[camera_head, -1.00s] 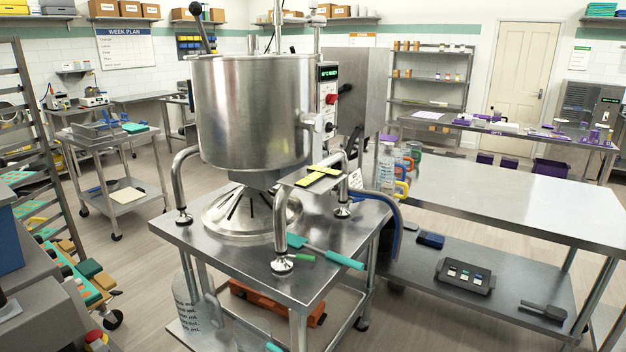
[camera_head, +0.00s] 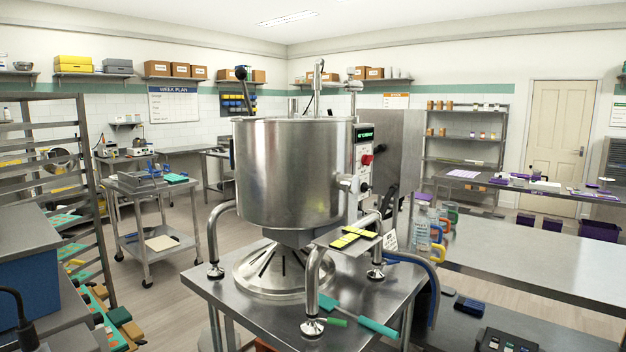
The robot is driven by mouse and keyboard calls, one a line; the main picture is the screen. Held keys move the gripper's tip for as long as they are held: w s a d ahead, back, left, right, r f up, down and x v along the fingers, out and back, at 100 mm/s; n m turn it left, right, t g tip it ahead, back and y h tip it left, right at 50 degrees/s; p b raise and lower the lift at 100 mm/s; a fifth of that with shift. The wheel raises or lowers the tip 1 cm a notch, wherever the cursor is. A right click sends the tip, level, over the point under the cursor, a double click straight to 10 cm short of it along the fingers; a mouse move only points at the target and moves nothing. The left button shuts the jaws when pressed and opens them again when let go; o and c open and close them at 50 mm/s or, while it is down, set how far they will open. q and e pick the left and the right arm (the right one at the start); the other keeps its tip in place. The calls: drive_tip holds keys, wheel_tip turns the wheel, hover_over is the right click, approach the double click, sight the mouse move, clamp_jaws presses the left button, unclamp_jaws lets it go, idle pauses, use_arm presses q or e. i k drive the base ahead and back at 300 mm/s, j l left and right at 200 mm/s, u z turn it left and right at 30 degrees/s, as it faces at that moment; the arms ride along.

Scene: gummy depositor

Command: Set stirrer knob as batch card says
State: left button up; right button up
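A big steel depositor kettle (camera_head: 290,170) stands on legs on a steel table (camera_head: 225,283). On its right side is a narrow control panel (camera_head: 364,150) with a small green-lit display (camera_head: 366,134), too small to read. A red knob (camera_head: 367,159) sits below the display, and a dark knob (camera_head: 364,187) sits lower. I cannot tell which one is the stirrer knob or read its setting. A white printed card (camera_head: 390,241) shows behind the table's right side; I cannot tell if it is the batch card. Neither of my grippers is in view.
A yellow-and-black mould (camera_head: 348,240) lies on a plate beside the kettle. Teal-handled tools (camera_head: 375,327) lie at the table's front. A long steel bench (camera_head: 530,260) extends right, with bottles (camera_head: 425,225) at its left end. A rack (camera_head: 80,190) stands left. Open floor shows at left.

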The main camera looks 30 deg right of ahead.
sight(365, 188)
drive_tip(key=i+l+z, duration=0.15)
drive_tip(key=l, duration=0.3)
drive_tip(key=i+l+z, duration=0.1)
drive_tip(key=l, duration=0.4)
drive_tip(key=i+l+z, duration=0.15)
drive_tip(key=l, duration=0.3)
drive_tip(key=i+l+z, duration=0.1)
drive_tip(key=l, duration=0.35)
drive_tip(key=i+l+z, duration=0.15)
drive_tip(key=l, duration=0.25)
drive_tip(key=i+l+z, duration=0.1)
drive_tip(key=i+l, duration=0.2)
drive_tip(key=l, duration=0.1)
